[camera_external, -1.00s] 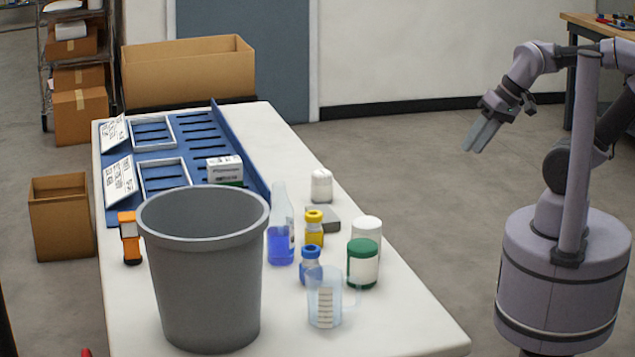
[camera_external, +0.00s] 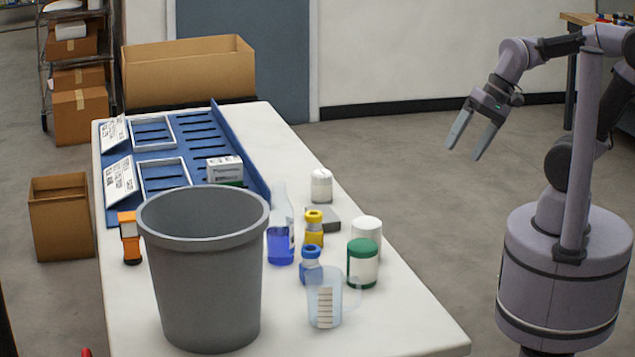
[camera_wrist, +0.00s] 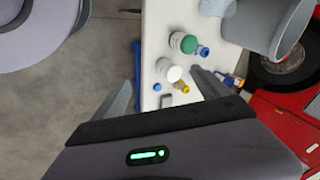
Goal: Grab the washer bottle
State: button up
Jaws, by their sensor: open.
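A clear bottle with blue liquid (camera_external: 280,240), which looks like the washer bottle, stands upright on the white table behind the grey bin, in the external view. The bin's rim is close to its left side. I cannot make it out clearly in the wrist view. My gripper (camera_external: 464,153) is open and empty, in the air above the floor to the right of the table. In the wrist view its fingers (camera_wrist: 160,80) are spread, with part of the table and jars showing beyond them.
Near the bottle stand a yellow-capped vial (camera_external: 313,230), a blue-capped vial (camera_external: 310,265), a green-lidded jar (camera_external: 362,263), a white-lidded jar (camera_external: 367,230), a small white jar (camera_external: 321,186) and a clear measuring cup (camera_external: 325,300). The grey bin (camera_external: 205,280) is tall. A blue rack (camera_external: 228,140) lies behind.

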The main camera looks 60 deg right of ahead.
jog(key=w+a+f+m+y+p, duration=0.1)
jog(key=w+a+m+y+p, duration=0.25)
jog(key=w+a+m, duration=0.45)
jog(key=w+a+f+m+y+p, duration=0.25)
jog(key=w+m+y, duration=0.2)
jog(key=w, duration=0.75)
jog(key=m+t+h+b, duration=0.1)
jog(key=m+t+b, duration=0.3)
jog(key=m, duration=0.4)
send_near(280, 223)
jog(key=w+a+f, duration=0.2)
jog(key=w, duration=0.1)
jog(key=w+a+f, duration=0.2)
jog(key=w, duration=0.1)
jog(key=w+a+f, duration=0.2)
jog(key=w, duration=0.1)
jog(key=shift+w+a, duration=0.2)
jog(key=shift+w, duration=0.1)
jog(key=shift+r, duration=0.15)
jog(key=c, duration=1.8)
jog(key=shift+c, duration=0.2)
jog(key=shift+r, duration=0.1)
